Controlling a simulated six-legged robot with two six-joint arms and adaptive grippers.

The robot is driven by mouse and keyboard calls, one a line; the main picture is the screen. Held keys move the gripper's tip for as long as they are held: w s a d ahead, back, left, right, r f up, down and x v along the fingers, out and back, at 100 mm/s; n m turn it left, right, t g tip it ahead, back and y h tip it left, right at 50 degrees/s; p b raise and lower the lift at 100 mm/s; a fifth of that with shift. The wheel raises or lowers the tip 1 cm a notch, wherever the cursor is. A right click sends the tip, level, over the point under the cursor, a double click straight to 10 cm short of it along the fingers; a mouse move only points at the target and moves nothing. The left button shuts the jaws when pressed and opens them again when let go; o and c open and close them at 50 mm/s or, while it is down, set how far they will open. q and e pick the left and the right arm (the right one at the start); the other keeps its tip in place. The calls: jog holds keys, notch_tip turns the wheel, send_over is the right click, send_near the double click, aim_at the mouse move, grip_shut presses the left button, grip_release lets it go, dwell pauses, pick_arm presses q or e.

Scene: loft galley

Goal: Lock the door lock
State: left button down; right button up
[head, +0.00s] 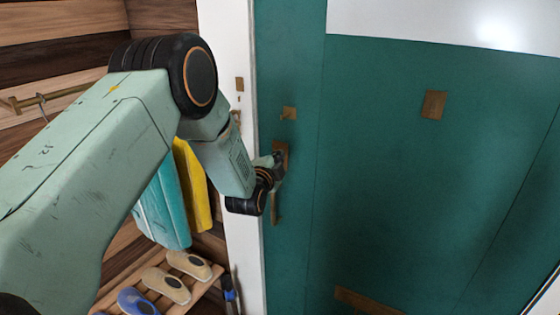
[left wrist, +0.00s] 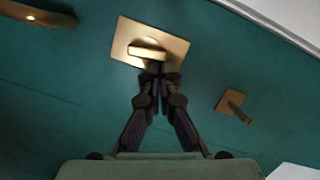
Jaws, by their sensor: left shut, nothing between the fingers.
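A teal door (head: 380,180) fills the right of the head view. A brass lock plate (head: 282,149) sits near its left edge, partly hidden by my gripper. In the left wrist view the plate (left wrist: 123,45) shows whole, with a short brass bar (left wrist: 147,53) standing out from it. My left gripper (head: 277,160) is shut and empty, pointing at this plate. In the left wrist view its fingertips (left wrist: 150,76) meet just beside the bar and overlap the plate's edge; I cannot tell whether they touch. My right gripper is in neither view.
A small brass plate (head: 289,113) sits above the lock plate. A brass handle (head: 275,207) hangs below it. Another brass plate (head: 433,104) is on the door's middle. The white frame (head: 240,250) stands left, beside hanging clothes (head: 165,205) and a shoe rack (head: 205,287).

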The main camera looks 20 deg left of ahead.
pick_arm(q)
jog(key=shift+a+r+n+h, duration=0.1)
jog(key=shift+a+n+h, duration=0.1)
jog(key=shift+n, duration=0.5)
jog(key=shift+a+r+n+h, duration=0.1)
jog(key=shift+a+n, duration=0.05)
jog(key=shift+n, duration=0.55)
jog(key=shift+a+r+n+g+h, duration=0.1)
jog(key=shift+a+n+g+h, duration=0.15)
jog(key=shift+n, duration=0.4)
jog(key=shift+a+n+g+h, duration=0.15)
jog(key=shift+n+g+h, duration=0.1)
jog(key=shift+n, duration=0.4)
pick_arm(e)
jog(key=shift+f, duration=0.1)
pick_arm(q)
jog(key=shift+w+a+n+g+h+b, duration=0.15)
jog(key=shift+a+n+h+b, duration=0.2)
jog(key=shift+n, duration=0.6)
jog(key=shift+s+a+n+g+h+b, duration=0.15)
jog(key=shift+a+n+h+b, duration=0.15)
jog(key=shift+n, duration=0.65)
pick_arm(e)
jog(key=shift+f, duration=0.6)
pick_arm(q)
jog(key=shift+w+a, duration=0.15)
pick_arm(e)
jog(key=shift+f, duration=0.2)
